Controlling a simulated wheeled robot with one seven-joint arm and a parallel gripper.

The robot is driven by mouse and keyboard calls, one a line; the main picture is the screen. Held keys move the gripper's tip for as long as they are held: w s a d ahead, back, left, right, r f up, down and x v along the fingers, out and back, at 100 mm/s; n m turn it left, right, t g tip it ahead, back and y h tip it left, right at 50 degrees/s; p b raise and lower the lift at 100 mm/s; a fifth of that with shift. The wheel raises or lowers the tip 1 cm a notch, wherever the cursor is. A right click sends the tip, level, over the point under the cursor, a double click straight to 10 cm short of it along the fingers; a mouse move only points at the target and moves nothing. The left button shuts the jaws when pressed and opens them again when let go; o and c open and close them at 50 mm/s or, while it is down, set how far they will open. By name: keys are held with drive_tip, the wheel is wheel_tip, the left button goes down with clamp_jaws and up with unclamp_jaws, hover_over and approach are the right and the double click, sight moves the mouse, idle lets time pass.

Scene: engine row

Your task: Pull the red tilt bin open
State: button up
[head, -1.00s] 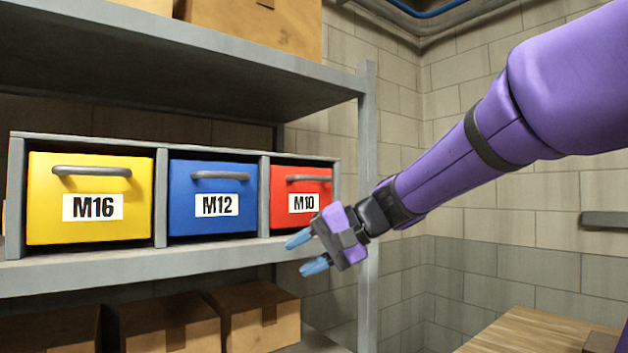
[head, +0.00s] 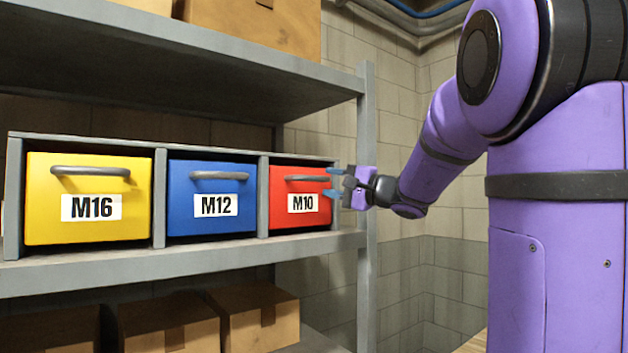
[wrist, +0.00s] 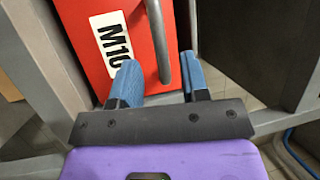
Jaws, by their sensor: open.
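The red tilt bin (head: 284,212), labelled M10, sits shut at the right end of a grey bin row on the shelf. Its grey bar handle (head: 306,179) runs across the upper front. My gripper (head: 333,182) is open and empty at the right end of the handle in the head view. In the wrist view the red bin (wrist: 100,75) fills the upper left.
The blue M12 bin (head: 185,215) and the yellow M16 bin (head: 45,205) stand to the left in the same row. A grey shelf post (head: 367,130) rises just behind my gripper. Cardboard boxes (head: 262,325) sit on the shelf below.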

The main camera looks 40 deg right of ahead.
sight(317, 179)
drive_tip(key=shift+x, duration=2.7)
drive_tip(key=shift+c, duration=0.2)
clamp_jaws()
